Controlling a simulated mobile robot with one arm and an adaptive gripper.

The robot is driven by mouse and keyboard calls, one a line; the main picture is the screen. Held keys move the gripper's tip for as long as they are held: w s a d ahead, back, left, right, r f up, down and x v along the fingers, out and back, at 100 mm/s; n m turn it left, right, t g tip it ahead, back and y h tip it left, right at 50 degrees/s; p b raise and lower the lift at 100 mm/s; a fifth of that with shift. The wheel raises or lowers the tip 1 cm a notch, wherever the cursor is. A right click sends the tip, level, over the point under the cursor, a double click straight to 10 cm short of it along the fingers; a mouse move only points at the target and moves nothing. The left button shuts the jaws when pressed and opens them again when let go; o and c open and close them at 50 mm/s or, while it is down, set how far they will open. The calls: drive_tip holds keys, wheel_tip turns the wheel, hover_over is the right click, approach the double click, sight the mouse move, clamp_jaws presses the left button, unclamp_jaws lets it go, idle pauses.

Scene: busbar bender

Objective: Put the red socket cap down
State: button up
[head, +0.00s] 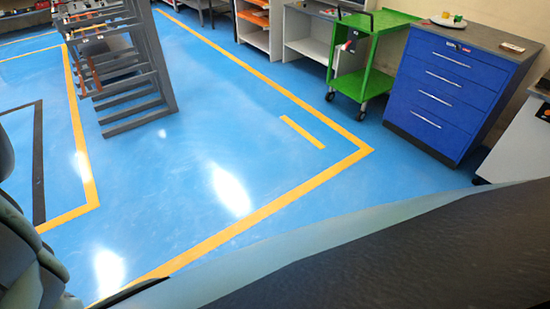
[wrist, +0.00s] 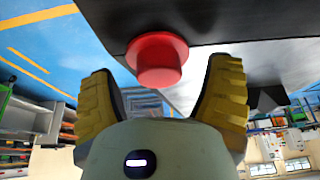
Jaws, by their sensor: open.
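The red socket cap (wrist: 157,60) is in the wrist view, a short round body with a wider flange, upper centre. Its flange side meets or lies very near a dark surface (wrist: 215,22); I cannot tell for certain that they touch. My gripper (wrist: 165,78) is open, with one yellow ridged finger on each side of the cap. A gap shows between the cap and each finger. I cannot make out the cap or the gripper's fingers in the head view.
A grey rack (head: 120,60) stands on the blue floor (head: 230,150). A green cart (head: 372,55) and a blue drawer cabinet (head: 450,90) stand at the back right, with small items on the cabinet top. The floor between is clear, marked with yellow lines.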

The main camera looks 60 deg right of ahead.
drive_tip(key=shift+w+d+f, duration=0.1)
drive_tip(key=shift+d+f, duration=0.05)
drive_tip(key=shift+f, duration=0.2)
drive_tip(key=shift+c, duration=0.2)
drive_tip(key=c, duration=1.2)
drive_tip(key=shift+c, duration=0.2)
drive_tip(key=shift+r, duration=0.15)
